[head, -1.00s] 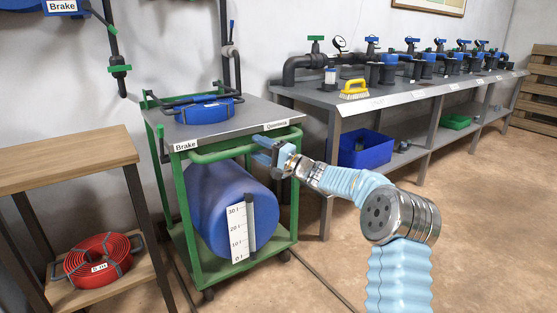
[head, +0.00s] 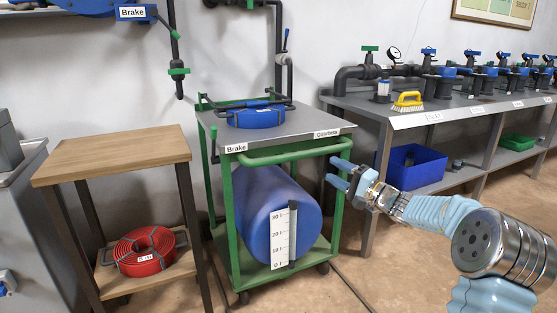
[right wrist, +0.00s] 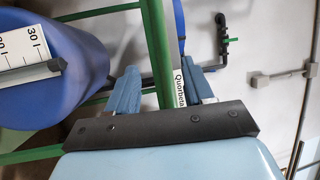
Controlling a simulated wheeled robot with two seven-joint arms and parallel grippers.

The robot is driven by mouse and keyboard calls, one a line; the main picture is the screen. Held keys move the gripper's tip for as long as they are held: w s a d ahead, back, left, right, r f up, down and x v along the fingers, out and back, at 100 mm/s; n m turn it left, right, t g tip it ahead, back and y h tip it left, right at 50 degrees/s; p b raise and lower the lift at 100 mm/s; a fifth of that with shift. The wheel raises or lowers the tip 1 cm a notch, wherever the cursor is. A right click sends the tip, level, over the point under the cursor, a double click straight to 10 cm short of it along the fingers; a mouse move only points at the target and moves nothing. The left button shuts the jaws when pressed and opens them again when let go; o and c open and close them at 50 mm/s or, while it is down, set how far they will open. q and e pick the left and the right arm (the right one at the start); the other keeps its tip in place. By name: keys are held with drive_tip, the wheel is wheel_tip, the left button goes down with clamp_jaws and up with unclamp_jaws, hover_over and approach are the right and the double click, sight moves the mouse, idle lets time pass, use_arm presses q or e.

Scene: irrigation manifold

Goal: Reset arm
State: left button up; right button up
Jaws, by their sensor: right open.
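My right gripper (head: 340,172) is open and empty, its two blue fingers pointing left toward the front right corner of a green cart (head: 229,208). It is just below and right of the right end of the cart's green handle (head: 290,152). In the right wrist view the open fingers (right wrist: 163,88) show with a green cart bar (right wrist: 157,45) appearing between them; I cannot tell whether they touch it. My left gripper is not in view.
The cart carries a blue hose coil (head: 256,118) on top and a blue drum (head: 262,215) below. A wooden stand (head: 110,156) with a red hose coil (head: 146,251) is left. A bench (head: 460,105) with valves, a yellow brush (head: 408,102) and a blue bin (head: 415,168) is right.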

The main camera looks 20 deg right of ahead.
drive_tip(key=a+f+g+p, duration=0.3)
drive_tip(key=a+f+g, duration=0.45)
drive_tip(key=f, duration=0.75)
drive_tip(key=s+a+f+n+g+h+p, duration=0.1)
drive_tip(key=s+a+f+g, duration=0.2)
drive_tip(key=s+a+f, duration=0.4)
drive_tip(key=s+a+f+n+g+h+p, duration=0.1)
drive_tip(key=s+a+f+g+p, duration=0.25)
drive_tip(key=f, duration=0.55)
drive_tip(key=s+a+f+n+g+h+p, duration=0.1)
drive_tip(key=s+a+f+n, duration=0.1)
drive_tip(key=s+a, duration=0.2)
drive_tip(key=s+a+f+n+g+h+p, duration=0.1)
drive_tip(key=s+a+f+n, duration=0.2)
drive_tip(key=s, duration=0.7)
drive_tip(key=s+a+f+n+g+p, duration=0.1)
drive_tip(key=s+a+f+n, duration=0.1)
drive_tip(key=s+a, duration=0.3)
drive_tip(key=s, duration=0.3)
drive_tip(key=shift+a+f+n+h, duration=0.35)
drive_tip(key=shift+n+h, duration=0.05)
